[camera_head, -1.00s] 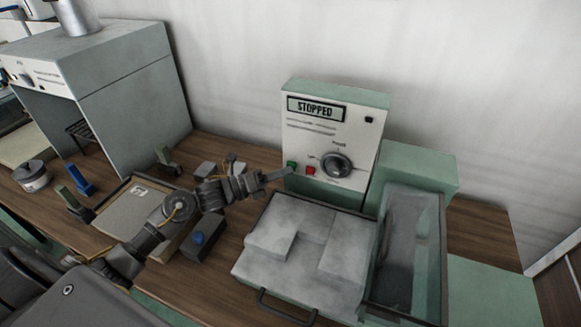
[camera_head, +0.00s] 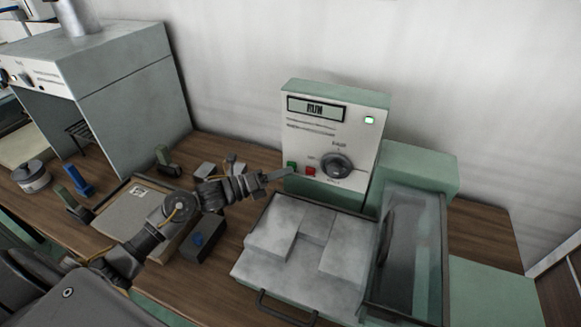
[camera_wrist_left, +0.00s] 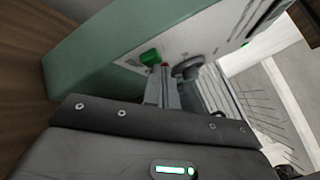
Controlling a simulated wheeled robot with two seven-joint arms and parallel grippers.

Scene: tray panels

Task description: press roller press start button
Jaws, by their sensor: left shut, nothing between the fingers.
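The roller press control panel (camera_head: 331,131) stands upright at the back of the bench, and its display (camera_head: 317,107) reads RUN. A small lamp (camera_head: 369,120) at its upper right glows green. The green button (camera_head: 291,165) sits at the panel's lower left, beside a red button (camera_head: 310,171) and a dark round knob (camera_head: 336,166). The green button also shows in the left wrist view (camera_wrist_left: 150,56). My left gripper (camera_head: 279,175) is shut and empty, its tips just in front of and below the green button; contact cannot be told. My right gripper is not in view.
A tray of pale blocks (camera_head: 263,280) with a front handle lies before the panel. A clear-walled box (camera_head: 414,250) stands to its right. A large cabinet (camera_head: 135,90) stands at left.

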